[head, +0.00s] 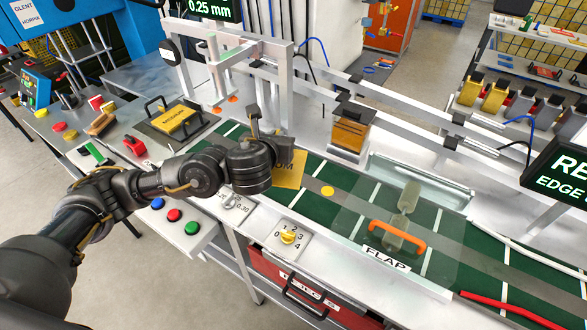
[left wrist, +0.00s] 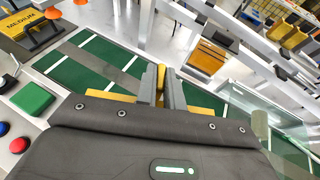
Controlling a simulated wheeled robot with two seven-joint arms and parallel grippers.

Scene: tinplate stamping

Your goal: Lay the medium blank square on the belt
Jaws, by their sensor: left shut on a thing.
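The medium blank is a yellow sheet (head: 291,172) with black letters ending in "M", partly hidden under my left arm in the head view. It lies over the green belt (head: 342,186); I cannot tell whether it touches the belt. My left gripper (head: 272,158) is right over the blank, fingertips mostly hidden there. In the left wrist view its two grey fingers (left wrist: 160,88) are shut on an upright yellow part, with yellow sheet (left wrist: 112,96) showing at both sides. The green belt with white cross lines also shows there (left wrist: 78,72). My right gripper is not in view.
A black tray (head: 158,131) with a yellow plate marked MEDIUM stands left of the belt. A metal gantry (head: 283,85) stands behind the blank. A clear flap with an orange handle (head: 397,236) covers the belt further right. A dial (head: 288,237) and push buttons (head: 174,215) line the front.

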